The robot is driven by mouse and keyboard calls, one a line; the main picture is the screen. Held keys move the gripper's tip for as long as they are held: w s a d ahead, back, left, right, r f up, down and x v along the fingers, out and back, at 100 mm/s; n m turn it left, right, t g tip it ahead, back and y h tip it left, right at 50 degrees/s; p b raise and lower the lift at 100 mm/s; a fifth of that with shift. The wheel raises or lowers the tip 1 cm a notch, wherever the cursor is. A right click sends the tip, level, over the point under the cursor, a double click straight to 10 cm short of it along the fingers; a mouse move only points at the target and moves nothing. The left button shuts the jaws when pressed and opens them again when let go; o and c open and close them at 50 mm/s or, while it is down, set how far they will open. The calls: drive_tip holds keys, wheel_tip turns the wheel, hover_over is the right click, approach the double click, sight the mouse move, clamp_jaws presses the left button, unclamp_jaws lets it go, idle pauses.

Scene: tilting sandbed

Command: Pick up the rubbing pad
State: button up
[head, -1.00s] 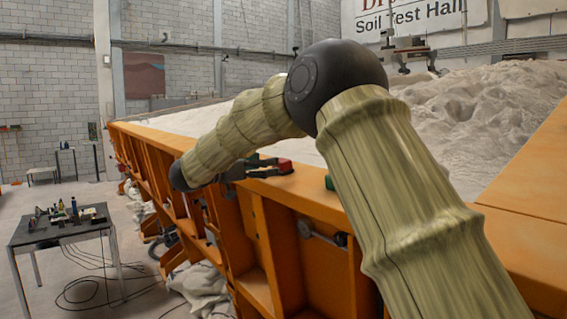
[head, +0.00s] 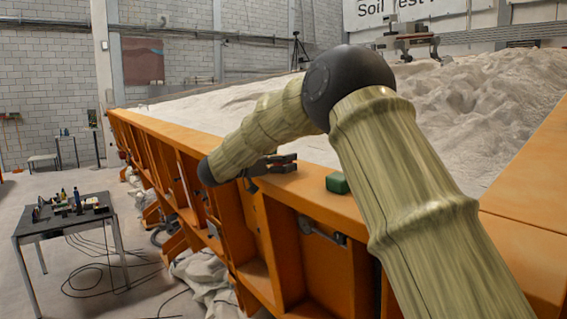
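My gripper (head: 292,163) is a dark two-finger hand, low over the orange rim, with its fingertips pointing right. Its fingers show apart, one above the other. A little of a red thing (head: 282,164) shows between or behind them; most of it is hidden, and I cannot tell whether the fingers touch it. A dark green block (head: 337,183) sits on the rim to the right of my fingertips, apart from them. I cannot tell which of these two, if either, is the rubbing pad.
The orange sandbed wall (head: 345,209) runs from the near right to the far left, with ribs on its outer face. Pale sand (head: 470,110) fills the bed behind it. A dark table (head: 62,228) with tools stands at left; cables lie on the floor.

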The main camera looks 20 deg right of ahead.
drive_tip(key=shift+a, duration=0.1)
drive_tip(key=shift+c, duration=0.4)
drive_tip(key=c, duration=1)
